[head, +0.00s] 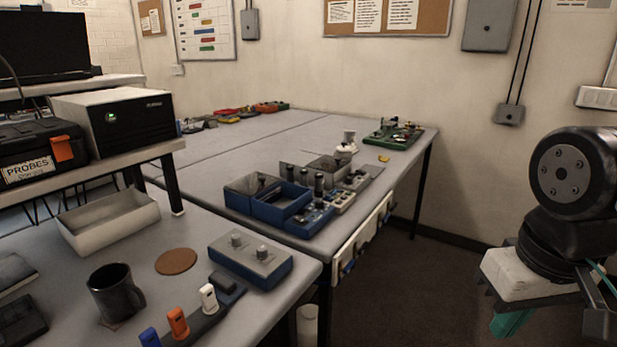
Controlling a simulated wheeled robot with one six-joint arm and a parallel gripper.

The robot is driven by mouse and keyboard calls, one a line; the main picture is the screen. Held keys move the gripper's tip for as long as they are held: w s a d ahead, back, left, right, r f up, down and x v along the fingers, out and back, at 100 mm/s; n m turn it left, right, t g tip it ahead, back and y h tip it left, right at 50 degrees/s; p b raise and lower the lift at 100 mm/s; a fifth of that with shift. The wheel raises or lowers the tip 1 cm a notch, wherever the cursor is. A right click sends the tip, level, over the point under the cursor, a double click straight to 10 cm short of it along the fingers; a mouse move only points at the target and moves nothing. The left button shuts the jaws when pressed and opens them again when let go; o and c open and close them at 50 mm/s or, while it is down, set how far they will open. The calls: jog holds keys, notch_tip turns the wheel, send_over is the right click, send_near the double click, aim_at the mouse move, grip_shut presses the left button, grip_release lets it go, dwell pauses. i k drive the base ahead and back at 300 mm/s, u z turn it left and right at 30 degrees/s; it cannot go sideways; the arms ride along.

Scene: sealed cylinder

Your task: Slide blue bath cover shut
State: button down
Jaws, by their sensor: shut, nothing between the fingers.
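A blue bath (268,214) stands on the far table, near its front edge. A grey cover (243,185) with a dark upright knob lies over its left part. The right part looks open, with a dark inside and blue walls around it. How far the cover reaches over the bath is hard to tell at this size. My gripper is outside this view; only part of my arm shows at the right edge.
A blue-sided box with two knobs (250,259), a black mug (116,291), a brown coaster (176,261) and a white tray (109,220) stand on the near table. Small blue-based devices (312,218) crowd the bath's right side. The floor right of the tables is clear.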

aim_at(249, 185)
jog(key=z, duration=0.2)
jog(key=k, duration=0.6)
jog(key=z, duration=0.7)
jog(key=i, duration=1.05)
jog(key=u, duration=0.5)
jog(key=i, duration=0.65)
jog(key=u, duration=1.15)
jog(key=i, duration=0.45)
jog(key=u, duration=0.35)
